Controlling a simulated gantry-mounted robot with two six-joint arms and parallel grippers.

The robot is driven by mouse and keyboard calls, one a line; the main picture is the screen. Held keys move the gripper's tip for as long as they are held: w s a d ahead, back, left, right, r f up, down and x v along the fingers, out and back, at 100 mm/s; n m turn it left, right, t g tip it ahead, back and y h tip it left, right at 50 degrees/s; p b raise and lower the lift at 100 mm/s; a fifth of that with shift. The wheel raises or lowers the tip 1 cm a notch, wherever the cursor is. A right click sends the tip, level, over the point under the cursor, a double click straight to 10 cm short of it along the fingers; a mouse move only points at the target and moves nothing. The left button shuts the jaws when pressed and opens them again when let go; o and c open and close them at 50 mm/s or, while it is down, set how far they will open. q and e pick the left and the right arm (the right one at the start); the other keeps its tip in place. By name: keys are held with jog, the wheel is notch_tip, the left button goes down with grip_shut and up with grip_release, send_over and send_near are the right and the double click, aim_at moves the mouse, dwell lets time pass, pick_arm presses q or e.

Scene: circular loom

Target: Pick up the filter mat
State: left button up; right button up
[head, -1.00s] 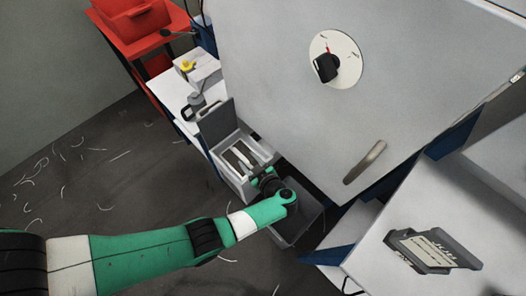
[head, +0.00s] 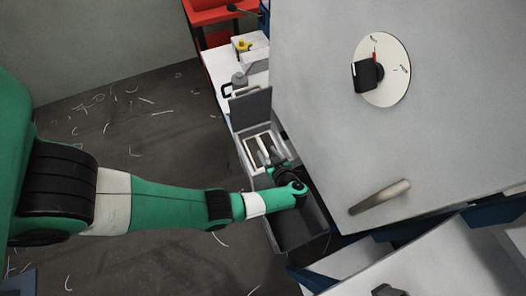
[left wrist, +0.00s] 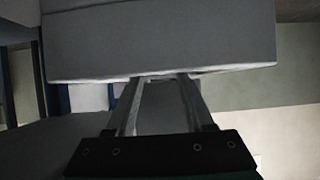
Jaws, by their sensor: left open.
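A grey box (head: 302,236) with a raised lid (head: 251,109) stands beside the large grey machine. In its upper part, a pale frame with a dark middle (head: 258,146) shows; I cannot tell if this is the filter mat. My left gripper (head: 268,157) is open at this pale frame, its wrist over the box; contact is unclear. In the left wrist view its two fingers (left wrist: 158,80) are apart, tips at the lower edge of a wide grey slab (left wrist: 160,40) that I cannot identify. My right gripper is not in view.
The machine's front (head: 330,140) has a round dial (head: 398,70) and a bar handle (head: 380,197). A white table (head: 222,70) with small items and a red bin (head: 215,10) stand behind the box. Floor at left is open, with scattered pale strands (head: 105,103).

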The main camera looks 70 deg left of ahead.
aim_at(264, 148)
pick_arm(q)
jog(key=b+x, duration=0.2)
jog(key=x, duration=0.2)
jog(key=shift+s+a+f, duration=0.15)
jog(key=shift+a, duration=0.3)
jog(key=shift+d, duration=0.1)
grip_shut()
